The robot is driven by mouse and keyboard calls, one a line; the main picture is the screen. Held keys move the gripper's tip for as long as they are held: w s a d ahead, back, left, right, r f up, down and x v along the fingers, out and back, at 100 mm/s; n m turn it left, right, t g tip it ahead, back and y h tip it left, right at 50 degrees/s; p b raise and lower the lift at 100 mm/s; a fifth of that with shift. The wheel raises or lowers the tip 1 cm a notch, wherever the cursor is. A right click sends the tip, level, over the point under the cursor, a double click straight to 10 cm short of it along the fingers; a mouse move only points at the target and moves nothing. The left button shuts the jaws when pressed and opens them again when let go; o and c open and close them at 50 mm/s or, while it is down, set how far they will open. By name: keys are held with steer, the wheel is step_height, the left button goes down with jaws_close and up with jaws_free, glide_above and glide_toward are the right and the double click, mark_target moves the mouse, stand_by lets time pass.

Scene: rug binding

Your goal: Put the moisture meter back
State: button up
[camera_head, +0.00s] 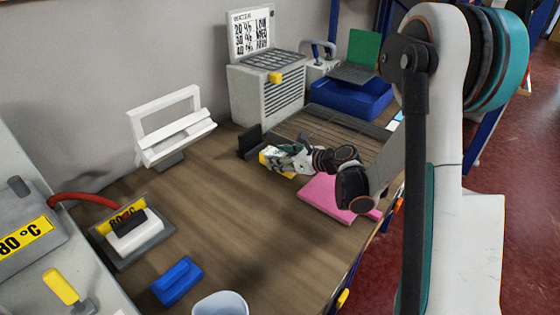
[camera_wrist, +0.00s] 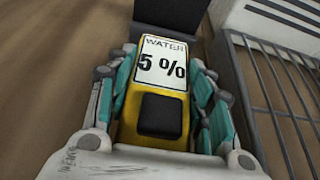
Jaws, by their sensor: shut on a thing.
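The moisture meter (camera_wrist: 161,85) is a yellow device with a white label reading "WATER 5 %" and a black square on its body. My gripper (camera_wrist: 160,95) is shut on it, with teal-and-grey fingers along both sides. In the head view the meter (camera_head: 265,161) shows as a small yellow patch at the end of my gripper (camera_head: 276,158), low over the wooden bench. A black upright holder (camera_head: 250,141) stands just beyond the meter. In the wrist view this dark holder (camera_wrist: 172,13) is at the meter's far end; whether they touch is unclear.
A slatted grate (camera_head: 335,131) lies right of the holder. A pink block (camera_head: 325,198) lies below my arm. A grey vented box (camera_head: 265,97), blue tray (camera_head: 350,99) and white stand (camera_head: 170,128) are behind. A blue block (camera_head: 177,281) is front left. The bench's middle is clear.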

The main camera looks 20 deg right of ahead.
steer(key=shift+r, duration=0.1)
steer(key=o, duration=1.3)
steer(key=p+v, duration=0.4)
steer(key=v, duration=0.8)
steer(key=shift+s, duration=0.1)
